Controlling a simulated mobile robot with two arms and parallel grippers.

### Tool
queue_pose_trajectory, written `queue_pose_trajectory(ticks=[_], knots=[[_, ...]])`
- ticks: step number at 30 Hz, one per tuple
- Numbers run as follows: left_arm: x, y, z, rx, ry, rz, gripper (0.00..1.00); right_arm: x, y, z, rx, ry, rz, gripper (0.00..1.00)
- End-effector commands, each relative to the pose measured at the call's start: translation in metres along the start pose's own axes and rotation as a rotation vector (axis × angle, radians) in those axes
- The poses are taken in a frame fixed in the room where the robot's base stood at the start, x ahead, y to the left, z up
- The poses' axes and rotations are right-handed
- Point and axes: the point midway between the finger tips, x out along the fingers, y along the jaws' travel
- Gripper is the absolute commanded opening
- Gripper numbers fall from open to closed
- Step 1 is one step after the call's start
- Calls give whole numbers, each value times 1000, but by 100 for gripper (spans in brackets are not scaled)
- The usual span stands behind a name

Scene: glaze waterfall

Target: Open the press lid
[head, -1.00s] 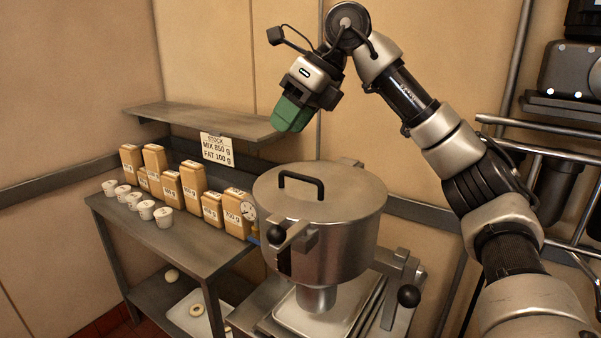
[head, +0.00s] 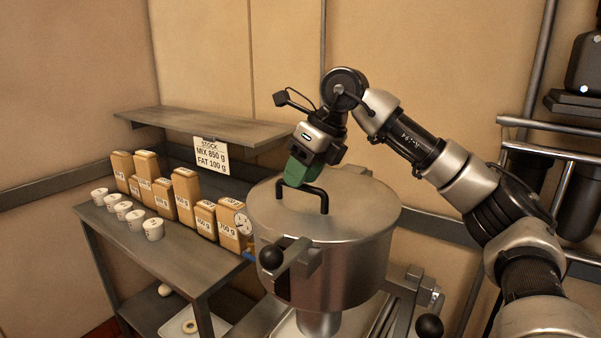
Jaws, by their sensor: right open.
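The press is a large steel pot with a flat round lid (head: 355,215) that lies closed on top. A black bar handle (head: 302,190) stands on the lid's left part. My right gripper (head: 297,180), with green fingers, points down right at the handle and overlaps its top in the head view. The gripper is open; I cannot tell whether the fingers touch the handle or straddle it. A latch with a black knob (head: 271,257) sits on the pot's front. My left gripper is not in view.
A steel table (head: 180,262) at left holds several tan cartons (head: 186,194), several white cups (head: 153,229) and a round dial (head: 243,222). A shelf (head: 210,128) with a stock sign hangs behind. A black-knobbed lever (head: 428,326) is at lower right.

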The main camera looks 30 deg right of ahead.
Motion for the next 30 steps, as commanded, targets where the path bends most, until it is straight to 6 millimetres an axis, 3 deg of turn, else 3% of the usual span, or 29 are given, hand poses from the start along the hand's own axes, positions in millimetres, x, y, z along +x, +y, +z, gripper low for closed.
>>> queue_pose_trajectory(ticks=[4,11,19,30], knots=[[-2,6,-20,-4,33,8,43,7,0,0,0,0,0,40],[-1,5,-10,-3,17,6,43,8,0,0,0,-1,0,40],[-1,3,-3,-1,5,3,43,8,0,0,0,-1,0,2],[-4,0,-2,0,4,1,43,5,2,2,3,-2,8,0]])
